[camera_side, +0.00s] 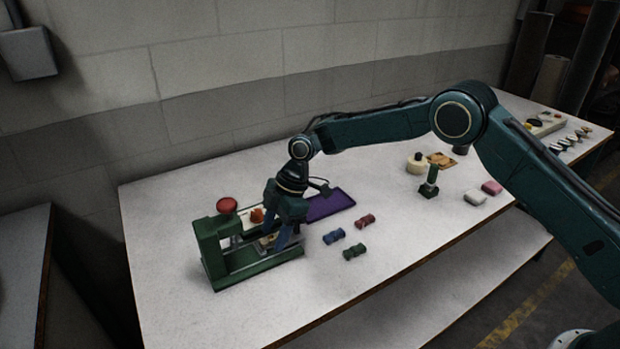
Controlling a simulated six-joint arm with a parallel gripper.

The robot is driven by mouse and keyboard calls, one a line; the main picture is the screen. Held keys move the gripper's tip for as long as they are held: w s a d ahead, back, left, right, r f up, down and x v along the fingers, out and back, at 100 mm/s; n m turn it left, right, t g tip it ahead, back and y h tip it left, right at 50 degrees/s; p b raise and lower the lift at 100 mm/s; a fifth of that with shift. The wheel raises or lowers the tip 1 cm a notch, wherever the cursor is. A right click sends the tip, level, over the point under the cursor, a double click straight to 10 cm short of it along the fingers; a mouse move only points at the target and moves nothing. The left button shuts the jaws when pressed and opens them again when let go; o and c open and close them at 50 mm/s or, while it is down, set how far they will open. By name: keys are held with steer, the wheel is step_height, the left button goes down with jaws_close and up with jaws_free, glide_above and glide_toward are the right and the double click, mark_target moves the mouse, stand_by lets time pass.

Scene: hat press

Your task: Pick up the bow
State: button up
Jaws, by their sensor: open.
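Three small bow-shaped pieces lie on the white table: a red bow (365,221), a blue bow (333,236) and a dark green bow (354,251). My gripper (283,243) points down over the right part of the green press (222,245), left of the bows and apart from them. It is open. A small tan piece (267,241) shows at the press beside my fingers, partly hidden by them; I cannot tell what it is. The press has a round red knob (227,205) on top.
A green stand (429,183), a round cream container (418,163), and white (474,197) and pink (492,187) blocks stand farther right. The table's front is clear.

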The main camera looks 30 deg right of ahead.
mark_target(276, 235)
steer(key=shift+c, duration=0.2)
steer(key=c, duration=1)
steer(key=shift+r, duration=0.15)
steer(key=shift+r, duration=4.85)
